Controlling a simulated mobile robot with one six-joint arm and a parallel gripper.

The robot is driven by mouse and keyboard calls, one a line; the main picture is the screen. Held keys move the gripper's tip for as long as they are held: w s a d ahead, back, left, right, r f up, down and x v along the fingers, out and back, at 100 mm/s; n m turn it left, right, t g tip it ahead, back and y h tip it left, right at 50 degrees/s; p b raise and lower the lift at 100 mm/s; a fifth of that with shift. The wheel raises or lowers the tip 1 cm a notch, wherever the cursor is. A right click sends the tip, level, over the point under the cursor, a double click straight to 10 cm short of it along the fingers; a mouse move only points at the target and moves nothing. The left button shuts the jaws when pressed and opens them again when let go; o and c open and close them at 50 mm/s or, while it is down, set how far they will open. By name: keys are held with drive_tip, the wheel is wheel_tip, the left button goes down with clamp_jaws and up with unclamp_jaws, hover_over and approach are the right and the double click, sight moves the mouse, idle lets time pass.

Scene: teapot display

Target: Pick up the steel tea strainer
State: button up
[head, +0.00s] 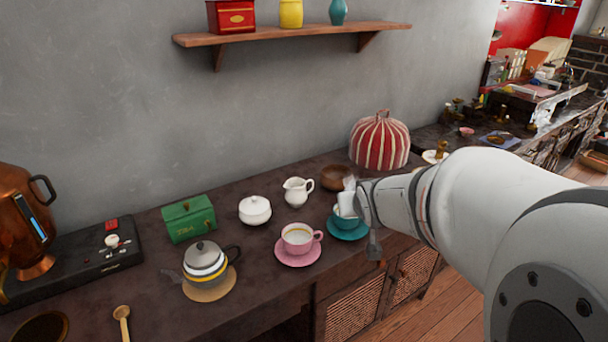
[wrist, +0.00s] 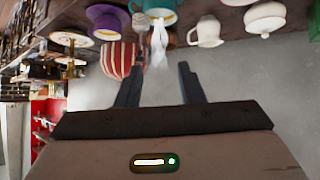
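A pale, wispy white shape, perhaps steam, shows between and beyond the fingers in the wrist view. In the head view my gripper is beside and partly in front of the teal cup on its teal saucer (head: 347,232). The teal cup (wrist: 160,12) also shows at the top of the upside-down wrist view.
A pink cup (head: 298,237), grey teapot (head: 204,262), white jug (head: 298,191), sugar bowl (head: 255,210), wooden bowl (head: 335,177) and striped cosy (head: 379,142) crowd the counter. A green tin (head: 188,219) stands left. A purple cup (wrist: 107,20) shows in the wrist view. A shelf (head: 290,35) hangs above.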

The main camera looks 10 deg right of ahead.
drive_tip(key=w+d+f+n+t+y+b, duration=0.1)
drive_tip(key=w+d+f+t+b, duration=0.75)
drive_tip(key=w+b, duration=0.3)
drive_tip(key=w, duration=0.6)
drive_tip(key=shift+a+b, duration=0.1)
drive_tip(key=shift+b, duration=0.3)
clamp_jaws()
